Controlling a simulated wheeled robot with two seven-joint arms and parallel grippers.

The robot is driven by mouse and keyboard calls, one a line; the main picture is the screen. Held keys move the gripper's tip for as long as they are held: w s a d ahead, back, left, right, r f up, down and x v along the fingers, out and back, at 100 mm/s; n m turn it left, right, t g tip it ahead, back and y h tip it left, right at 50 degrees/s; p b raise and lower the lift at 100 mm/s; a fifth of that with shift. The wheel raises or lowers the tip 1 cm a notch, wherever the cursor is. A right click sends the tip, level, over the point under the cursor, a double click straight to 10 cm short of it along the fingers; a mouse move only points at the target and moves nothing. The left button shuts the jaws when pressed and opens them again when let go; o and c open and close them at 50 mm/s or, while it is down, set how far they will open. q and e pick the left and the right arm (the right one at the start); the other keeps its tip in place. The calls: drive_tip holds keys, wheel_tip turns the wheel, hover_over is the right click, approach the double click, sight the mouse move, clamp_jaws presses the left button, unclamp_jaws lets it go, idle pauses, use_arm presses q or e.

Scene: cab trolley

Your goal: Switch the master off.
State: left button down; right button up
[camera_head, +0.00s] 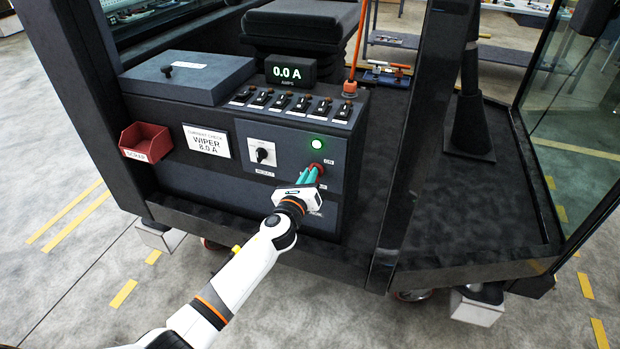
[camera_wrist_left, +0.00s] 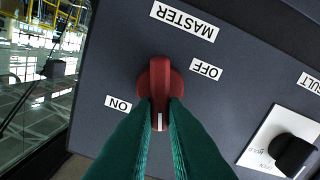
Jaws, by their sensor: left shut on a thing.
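The red master knob (camera_head: 316,168) is on the dark front panel of the console. It also shows in the left wrist view (camera_wrist_left: 160,78), with MASTER, OFF and ON labels around it. Its white mark points toward the bottom of that view, nearer the ON label (camera_wrist_left: 118,103) than the OFF label (camera_wrist_left: 206,69). My left gripper (camera_head: 311,174) has its teal fingers shut on the knob; they hide part of it. My right gripper is not in view.
A green lamp (camera_head: 318,143) is lit above the knob. A black selector (camera_head: 264,153) is to its left. The display (camera_head: 290,71) reads 0.0 A, behind a row of switches (camera_head: 297,104). A red bin (camera_head: 146,142) hangs at left; a dark post (camera_head: 418,140) stands right of the console.

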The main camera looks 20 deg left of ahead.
use_arm(q)
drive_tip(key=n+b, duration=0.1)
drive_tip(key=n, duration=0.3)
drive_tip(key=f+n, duration=0.1)
drive_tip(key=n, duration=0.4)
drive_tip(key=n+b, duration=0.1)
drive_tip(key=n, duration=0.3)
drive_tip(key=shift+a+f+n+b, duration=0.15)
drive_tip(key=shift+a+n+b, duration=0.15)
drive_tip(key=shift+a+n, duration=0.1)
idle(0.3)
drive_tip(key=c, duration=1.5)
unclamp_jaws()
drive_tip(key=shift+o, duration=0.2)
